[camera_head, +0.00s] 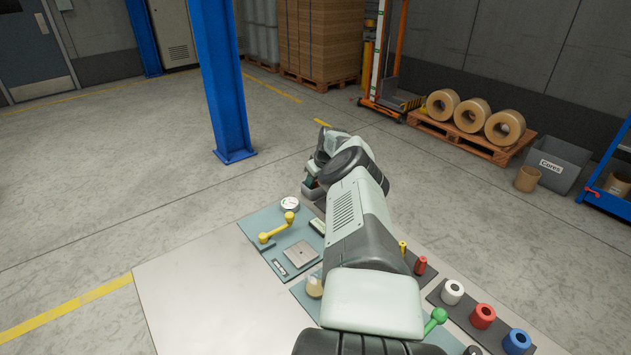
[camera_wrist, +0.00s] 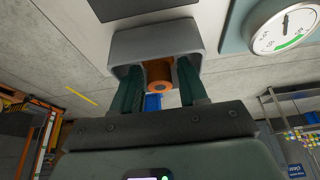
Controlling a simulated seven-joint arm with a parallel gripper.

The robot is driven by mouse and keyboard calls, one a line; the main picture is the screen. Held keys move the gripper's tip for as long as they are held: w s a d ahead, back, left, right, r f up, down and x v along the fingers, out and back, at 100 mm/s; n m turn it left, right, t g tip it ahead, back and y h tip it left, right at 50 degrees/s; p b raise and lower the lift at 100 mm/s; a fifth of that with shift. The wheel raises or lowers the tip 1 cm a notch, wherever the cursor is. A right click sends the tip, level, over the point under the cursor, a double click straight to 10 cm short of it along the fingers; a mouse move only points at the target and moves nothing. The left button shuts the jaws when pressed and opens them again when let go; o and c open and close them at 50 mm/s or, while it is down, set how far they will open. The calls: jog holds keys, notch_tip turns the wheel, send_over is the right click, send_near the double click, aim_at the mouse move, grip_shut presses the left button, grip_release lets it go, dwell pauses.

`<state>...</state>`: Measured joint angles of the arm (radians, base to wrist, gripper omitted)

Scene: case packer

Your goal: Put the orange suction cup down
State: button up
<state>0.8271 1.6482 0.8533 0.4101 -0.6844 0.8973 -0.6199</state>
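A grey open box-like holder (camera_wrist: 155,42) surrounds the fingertips and cup. In the head view my gripper (camera_head: 311,183) is at the far end of the bench, low at the grey holder (camera_head: 311,194); my arm hides much of it, and the cup cannot be made out there.
A round gauge (camera_head: 290,203) and a yellow crank handle (camera_head: 278,228) stand left of my arm. The bench's left side (camera_head: 200,300) is bare.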

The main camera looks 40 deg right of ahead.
jog(key=shift+r, duration=0.15)
jog(key=shift+s+r, duration=0.1)
jog(key=shift+r, duration=0.45)
jog(key=v, duration=1)
jog(key=shift+s+r, duration=0.25)
jog(key=shift+s, duration=0.1)
jog(key=w+a+r+n, duration=0.2)
jog(key=a+r, duration=1.1)
jog(key=a, duration=0.1)
jog(key=s+a+r+h, duration=0.1)
jog(key=s+a+r, duration=0.3)
jog(key=a+r, duration=0.3)
jog(key=s+a+r+h, duration=0.1)
jog(key=s+a+r, duration=0.3)
jog(key=a+r, duration=0.25)
jog(key=s+a+r, duration=0.3)
jog(key=s+a, duration=0.1)
jog(key=s, duration=0.3)
jog(key=s+a+r, duration=0.3)
jog(key=s+a, duration=0.2)
jog(key=s, duration=0.1)
jog(key=s+a+m+y, duration=0.1)
jog(key=s+a, duration=0.2)
jog(key=s, duration=0.5)
jog(key=s+a+f+t+y, duration=0.1)
jog(key=s+a, duration=0.1)
jog(key=s, duration=0.5)
jog(key=shift+s+a+m, duration=0.4)
